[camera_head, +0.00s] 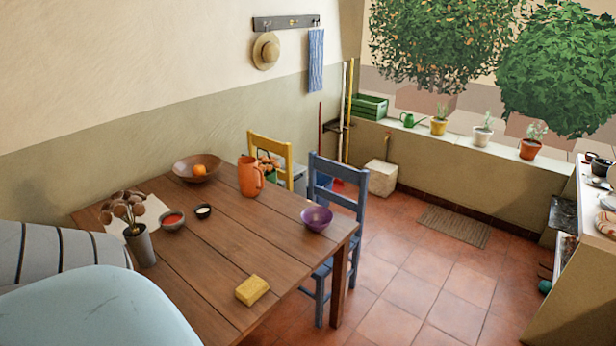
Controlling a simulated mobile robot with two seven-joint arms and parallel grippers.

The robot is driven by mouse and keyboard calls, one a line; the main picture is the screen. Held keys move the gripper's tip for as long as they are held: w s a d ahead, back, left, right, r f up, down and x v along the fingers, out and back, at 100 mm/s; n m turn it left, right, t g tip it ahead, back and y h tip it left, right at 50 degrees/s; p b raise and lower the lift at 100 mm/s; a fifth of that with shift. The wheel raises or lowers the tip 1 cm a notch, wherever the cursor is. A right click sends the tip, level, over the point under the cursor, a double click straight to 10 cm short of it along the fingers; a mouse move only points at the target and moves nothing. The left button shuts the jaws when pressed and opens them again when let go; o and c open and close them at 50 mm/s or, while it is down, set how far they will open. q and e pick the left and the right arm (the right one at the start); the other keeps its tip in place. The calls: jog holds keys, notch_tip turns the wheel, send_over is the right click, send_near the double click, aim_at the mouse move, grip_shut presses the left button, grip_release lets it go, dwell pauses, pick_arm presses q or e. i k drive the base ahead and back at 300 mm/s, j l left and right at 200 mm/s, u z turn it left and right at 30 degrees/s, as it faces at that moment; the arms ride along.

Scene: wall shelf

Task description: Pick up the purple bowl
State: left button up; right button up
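The purple bowl (316,218) stands upright near the right end of the brown wooden table (215,260), close to its far right corner. It looks empty. Neither of my grippers shows in the head view, so I cannot see whether they are open or shut.
An orange pitcher (250,177) stands left of the bowl, and a yellow block (252,290) lies in front. A blue chair (340,190) stands right behind the bowl. A brown bowl with an orange fruit (197,168) sits farther left. The tiled floor (430,280) is clear at right.

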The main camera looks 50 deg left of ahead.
aim_at(317, 218)
jog(key=i+u, duration=0.35)
jog(key=i+l+u, duration=0.15)
jog(key=i+u, duration=0.25)
jog(key=i+l+u, duration=0.5)
jog(key=i+u, duration=0.15)
jog(key=u, duration=0.15)
jog(key=i+l+u, duration=0.25)
jog(key=u, duration=0.2)
jog(key=i+l+u, duration=0.2)
jog(key=l+u, duration=0.2)
jog(key=i+l+u, duration=0.2)
jog(key=l+u, duration=0.25)
jog(key=i+l+u, duration=0.1)
jog(key=l+u, duration=0.2)
jog(key=u, duration=0.15)
